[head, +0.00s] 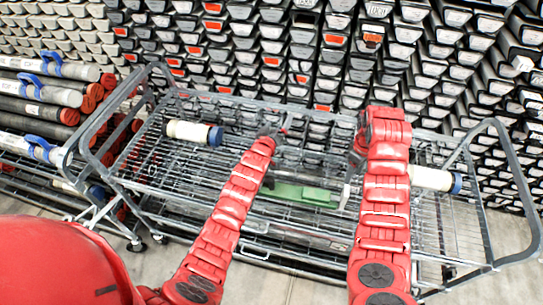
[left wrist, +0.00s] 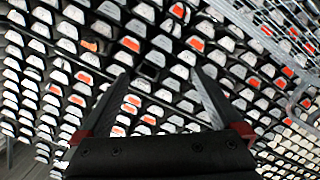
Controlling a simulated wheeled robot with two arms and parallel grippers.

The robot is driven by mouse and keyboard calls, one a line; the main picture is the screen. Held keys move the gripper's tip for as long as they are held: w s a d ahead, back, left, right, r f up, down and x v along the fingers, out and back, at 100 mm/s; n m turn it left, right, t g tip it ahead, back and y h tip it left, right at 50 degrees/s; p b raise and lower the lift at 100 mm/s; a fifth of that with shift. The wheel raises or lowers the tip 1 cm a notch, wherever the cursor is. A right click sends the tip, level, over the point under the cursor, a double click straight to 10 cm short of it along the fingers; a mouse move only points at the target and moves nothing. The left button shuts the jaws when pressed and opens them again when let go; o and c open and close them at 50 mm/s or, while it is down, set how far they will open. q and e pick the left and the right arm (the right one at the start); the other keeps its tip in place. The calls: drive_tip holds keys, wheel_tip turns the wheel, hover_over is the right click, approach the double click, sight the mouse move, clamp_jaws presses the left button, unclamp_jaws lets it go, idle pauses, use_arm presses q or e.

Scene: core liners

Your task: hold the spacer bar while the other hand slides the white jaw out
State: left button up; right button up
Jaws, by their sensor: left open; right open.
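A green bar (head: 303,194), which looks like the spacer bar, lies on the wire cart, partly hidden behind my left forearm. A pale upright piece (head: 345,196) stands at its right end; I cannot tell for sure that it is the white jaw. My left gripper (head: 273,133) is above and beyond the bar's left part, apart from it. In the left wrist view its two fingers (left wrist: 162,85) are spread with nothing between them. My right gripper (head: 357,152) is small and partly hidden by its arm, above the bar's right end; it is open.
The wire cart (head: 250,215) has raised grey handles at both ends. Cream rolls with blue ends lie on it at the left (head: 194,132) and right (head: 434,178). Core trays (head: 290,60) fill the wall behind. Tubes (head: 45,90) are racked at the far left.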

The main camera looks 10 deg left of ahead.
use_arm(q)
wheel_tip(320, 180, down, 3)
drive_tip(key=w+n+g+y, duration=0.1)
drive_tip(key=w+n+g, duration=0.1)
drive_tip(key=g, duration=0.2)
drive_tip(key=n+g, duration=0.8)
drive_tip(key=g, duration=0.4)
hover_over(271, 186)
drive_tip(key=shift+y, duration=0.3)
drive_tip(key=f, duration=0.9)
drive_tip(key=w+f, duration=0.1)
drive_tip(key=f, duration=0.4)
drive_tip(key=shift+a+f, duration=0.1)
drive_tip(key=shift+a, duration=0.05)
drive_tip(key=shift+f, duration=1.05)
clamp_jaws()
